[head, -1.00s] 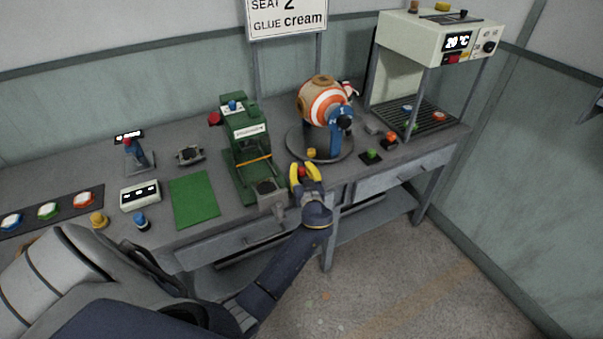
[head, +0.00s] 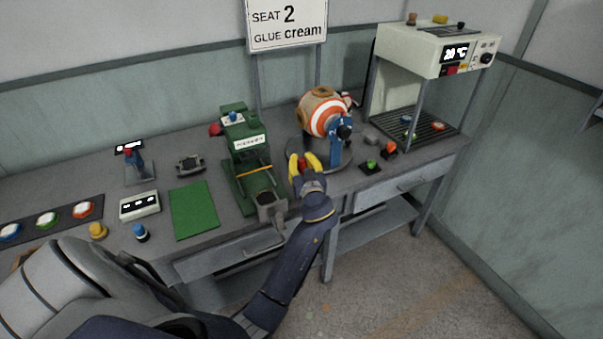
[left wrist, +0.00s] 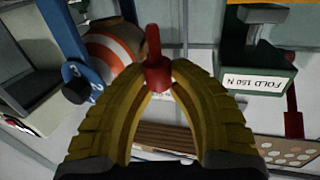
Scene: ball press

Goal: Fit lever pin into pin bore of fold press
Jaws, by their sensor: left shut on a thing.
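My left gripper (head: 304,162) has yellow fingers shut on a red lever pin (left wrist: 155,65), which stands up between the fingertips in the left wrist view. The fingers curve around a gap below the pin. The green fold press (head: 246,150) stands on the bench just left of the gripper in the head view. It also shows at the right of the left wrist view with its "FOLD 150 N" label (left wrist: 258,82) upside down. The pin is apart from the press. I cannot make out the pin bore. My right gripper is not in view.
The orange and white striped ball (head: 322,112) in its blue holder stands right behind the gripper. Small colored blocks (head: 371,165) lie to the right, before a cream heater (head: 430,48). A green mat (head: 194,210) and a white box (head: 140,205) lie left of the press.

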